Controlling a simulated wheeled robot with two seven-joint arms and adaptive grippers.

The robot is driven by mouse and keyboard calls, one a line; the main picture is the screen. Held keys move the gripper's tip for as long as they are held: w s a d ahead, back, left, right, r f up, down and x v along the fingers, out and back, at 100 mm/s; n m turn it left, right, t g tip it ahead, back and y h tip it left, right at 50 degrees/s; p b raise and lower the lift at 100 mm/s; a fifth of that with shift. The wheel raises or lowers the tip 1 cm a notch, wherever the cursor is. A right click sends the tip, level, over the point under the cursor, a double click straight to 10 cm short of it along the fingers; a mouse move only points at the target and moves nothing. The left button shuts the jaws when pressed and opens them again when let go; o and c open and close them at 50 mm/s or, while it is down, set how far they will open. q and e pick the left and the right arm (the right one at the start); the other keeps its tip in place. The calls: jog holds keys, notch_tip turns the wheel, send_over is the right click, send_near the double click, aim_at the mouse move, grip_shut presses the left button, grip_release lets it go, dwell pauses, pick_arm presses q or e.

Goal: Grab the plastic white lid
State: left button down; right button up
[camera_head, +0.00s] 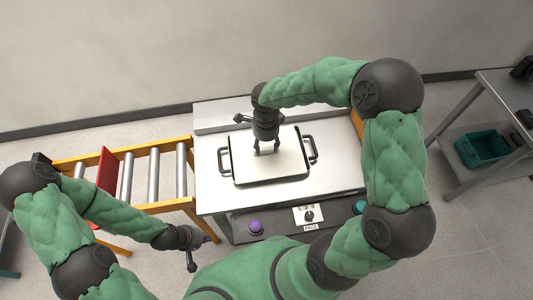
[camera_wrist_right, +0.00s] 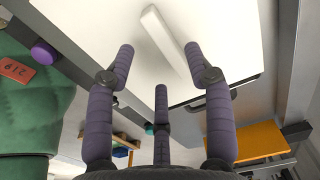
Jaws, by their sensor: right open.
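The white lid (camera_head: 285,166) lies flat as a pale panel over a dark-rimmed tray with handles (camera_head: 313,148), on the metal table. In the right wrist view, the lid (camera_wrist_right: 100,25) fills the upper part and carries a raised white bar handle (camera_wrist_right: 165,38). My right gripper (camera_head: 267,151) points down over the middle of the lid. In its wrist view, the open fingers (camera_wrist_right: 160,52) lie to either side of the bar, apart from it; the remaining gap is hard to judge. My left gripper (camera_head: 200,244) is off the table's front left; its fingers are too small to read.
The metal table (camera_head: 210,195) has a purple button (camera_head: 255,227) and a dial panel (camera_head: 308,215) on its front. A roller conveyor (camera_head: 154,175) with a red plate (camera_head: 107,172) adjoins at left. A grey shelf (camera_head: 505,95) with a teal bin (camera_head: 483,148) stands right.

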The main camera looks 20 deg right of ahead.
aim_at(267, 149)
jog(key=f, duration=0.2)
jog(key=f+b, duration=0.1)
jog(key=f, duration=0.1)
jog(key=shift+w+d+f+b, duration=0.2)
jog(key=shift+f+b, duration=0.1)
jog(key=shift+f, duration=0.05)
jog(key=shift+c, duration=0.3)
grip_shut()
jog(key=shift+r, duration=0.15)
